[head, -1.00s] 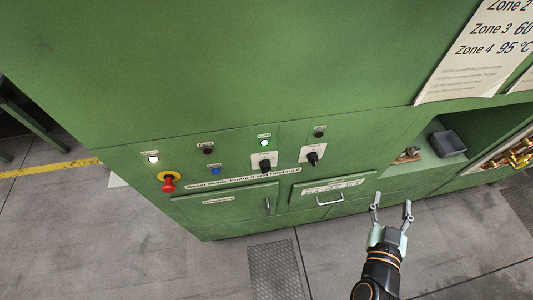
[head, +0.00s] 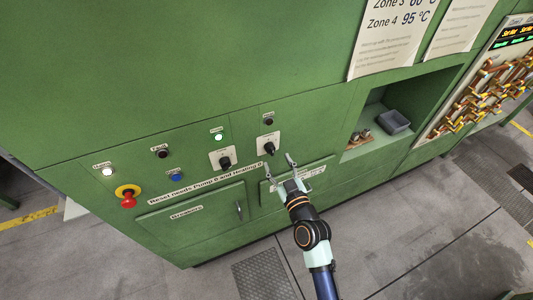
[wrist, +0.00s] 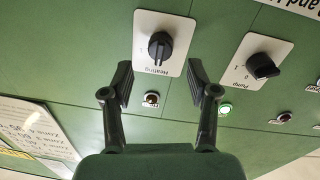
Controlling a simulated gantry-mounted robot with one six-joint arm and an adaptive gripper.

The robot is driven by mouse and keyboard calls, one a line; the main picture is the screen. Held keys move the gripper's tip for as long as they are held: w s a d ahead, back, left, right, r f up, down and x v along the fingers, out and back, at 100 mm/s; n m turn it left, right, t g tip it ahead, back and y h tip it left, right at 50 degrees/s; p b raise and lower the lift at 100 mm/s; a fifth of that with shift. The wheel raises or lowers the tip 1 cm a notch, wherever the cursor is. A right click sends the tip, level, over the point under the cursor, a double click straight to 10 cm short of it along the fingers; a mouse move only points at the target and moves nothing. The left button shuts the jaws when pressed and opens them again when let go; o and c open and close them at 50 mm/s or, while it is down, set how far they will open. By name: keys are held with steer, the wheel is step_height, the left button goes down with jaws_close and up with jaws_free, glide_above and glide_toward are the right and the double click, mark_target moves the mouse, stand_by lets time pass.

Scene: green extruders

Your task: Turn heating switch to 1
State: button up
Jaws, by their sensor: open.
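The heating switch is a black rotary knob on a white plate; it shows in the head view (head: 268,149) and, upside down, in the wrist view (wrist: 160,46). Its knob looks roughly in line with the plate's long side; its position marks are too small to read. My gripper (head: 279,163) is open and empty, in front of the panel just below the switch in the head view. In the wrist view its fingers (wrist: 160,82) stand on either side of the lower end of the heating plate, apart from the knob.
The pump switch (head: 224,163) sits left of the heating switch, with a lit green lamp (head: 218,137) above it. A red emergency button (head: 128,198) is farther left. Drawers with handles lie below. An open recess (head: 395,105) holds a grey bin (head: 395,121).

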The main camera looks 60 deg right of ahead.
mark_target(273, 153)
steer(key=x, duration=0.5)
steer(key=shift+w+d, duration=0.15)
jaws_close()
steer(key=shift+m, duration=0.4)
steer(key=m+p, duration=0.1)
steer(key=m, duration=0.4)
steer(key=shift+r, duration=0.15)
steer(key=m+p, duration=0.1)
steer(key=m, duration=0.4)
steer(key=shift+m, duration=0.4)
